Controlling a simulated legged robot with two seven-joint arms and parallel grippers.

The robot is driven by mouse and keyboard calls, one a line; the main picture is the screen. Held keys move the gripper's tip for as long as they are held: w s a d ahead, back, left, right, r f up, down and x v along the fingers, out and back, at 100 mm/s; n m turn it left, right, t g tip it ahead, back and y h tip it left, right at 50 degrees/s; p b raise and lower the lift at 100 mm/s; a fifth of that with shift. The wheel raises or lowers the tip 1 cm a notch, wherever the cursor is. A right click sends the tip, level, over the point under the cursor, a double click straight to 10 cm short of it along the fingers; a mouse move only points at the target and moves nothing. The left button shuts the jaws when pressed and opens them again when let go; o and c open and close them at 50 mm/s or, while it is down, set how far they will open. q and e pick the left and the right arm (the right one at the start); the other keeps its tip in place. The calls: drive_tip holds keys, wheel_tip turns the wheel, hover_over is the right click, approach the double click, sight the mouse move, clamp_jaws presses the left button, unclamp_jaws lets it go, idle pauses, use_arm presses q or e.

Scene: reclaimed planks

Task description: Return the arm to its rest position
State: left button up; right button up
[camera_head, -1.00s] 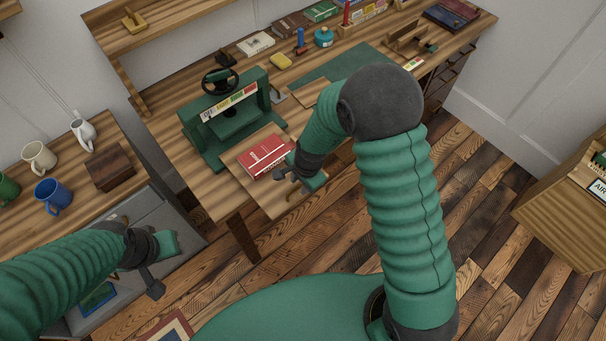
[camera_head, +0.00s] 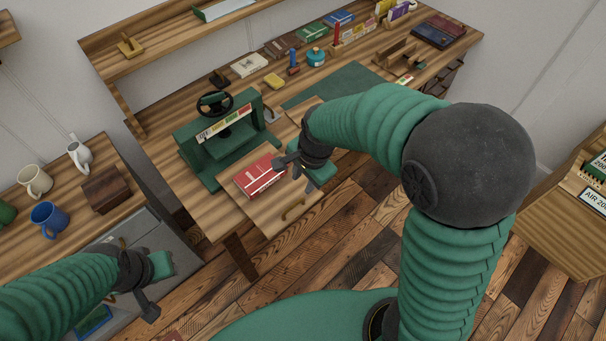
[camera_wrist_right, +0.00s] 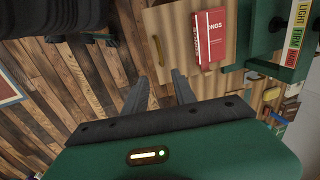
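My right arm bends across the right half of the head view. Its gripper (camera_head: 298,170) is above the right edge of the red book, near the bench front. In the right wrist view the two fingers (camera_wrist_right: 160,88) stand apart with nothing between them. The red book (camera_head: 260,177) lies on a wooden board (camera_head: 282,206) by the green press and also shows in the wrist view (camera_wrist_right: 209,38). My left gripper (camera_head: 150,285) hangs at the lower left over a grey open compartment; its finger gap is not clear.
The green press (camera_head: 216,143) with a black wheel stands on the workbench behind the book. Mugs (camera_head: 48,218) and a wooden block (camera_head: 105,190) sit on the left counter. A wooden cabinet (camera_head: 565,235) stands at the right. Open plank floor (camera_head: 350,225) lies in front of the bench.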

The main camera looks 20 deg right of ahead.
drive_tip(key=s+d+f+n, duration=0.2)
drive_tip(key=s+n, duration=0.7)
drive_tip(key=n, duration=0.5)
drive_tip(key=shift+s+d+t+h, duration=0.2)
drive_tip(key=shift+d+t+h, duration=0.1)
drive_tip(key=shift+h, duration=0.1)
drive_tip(key=shift+a+f, duration=0.1)
